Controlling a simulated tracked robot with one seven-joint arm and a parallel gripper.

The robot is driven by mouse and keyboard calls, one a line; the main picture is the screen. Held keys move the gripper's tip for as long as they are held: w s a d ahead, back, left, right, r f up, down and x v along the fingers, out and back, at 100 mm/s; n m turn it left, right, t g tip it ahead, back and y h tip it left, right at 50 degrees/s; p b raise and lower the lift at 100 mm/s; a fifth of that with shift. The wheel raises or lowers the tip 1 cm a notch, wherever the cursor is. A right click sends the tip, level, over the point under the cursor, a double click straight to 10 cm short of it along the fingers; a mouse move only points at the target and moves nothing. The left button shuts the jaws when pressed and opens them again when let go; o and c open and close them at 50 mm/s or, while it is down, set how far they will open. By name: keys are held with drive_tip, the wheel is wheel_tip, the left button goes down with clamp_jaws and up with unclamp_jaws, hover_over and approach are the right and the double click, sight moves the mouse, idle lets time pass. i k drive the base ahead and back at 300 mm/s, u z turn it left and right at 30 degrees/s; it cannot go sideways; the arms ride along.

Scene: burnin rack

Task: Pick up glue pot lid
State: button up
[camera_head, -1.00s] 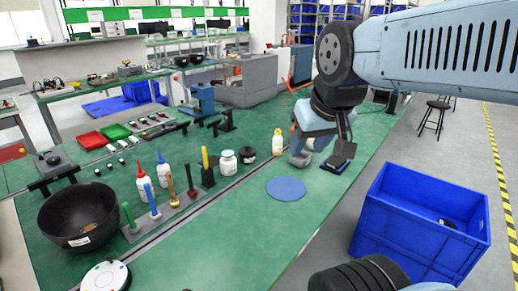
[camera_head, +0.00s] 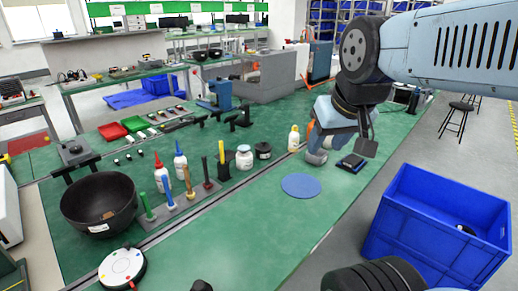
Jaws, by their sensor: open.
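I cannot surely pick out the glue pot lid. A white jar (camera_head: 244,158) and a short dark round jar (camera_head: 263,151) stand side by side at the middle of the green bench; either could be the glue pot. A flat blue disc (camera_head: 301,185) lies on the bench in front of them. My gripper (camera_head: 318,157) is at the end of my arm, low over the bench to the right of the jars. It is open, and I see nothing held in it. Its fingertips are small and partly hidden by my arm.
A yellow-capped bottle (camera_head: 294,138) stands just left of my gripper, and a dark square pad (camera_head: 351,162) lies to its right. A stand (camera_head: 180,203) with several upright tools, a black bowl (camera_head: 98,204) and a blue crate (camera_head: 435,225) are around.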

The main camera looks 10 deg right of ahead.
sight(263, 147)
drive_tip(key=z, duration=1.1)
drive_tip(key=i, duration=0.1)
drive_tip(key=u, duration=3.05)
drive_tip(key=k, duration=0.8)
drive_tip(key=z, duration=1.4)
drive_tip(key=i, duration=0.95)
drive_tip(key=z, duration=0.15)
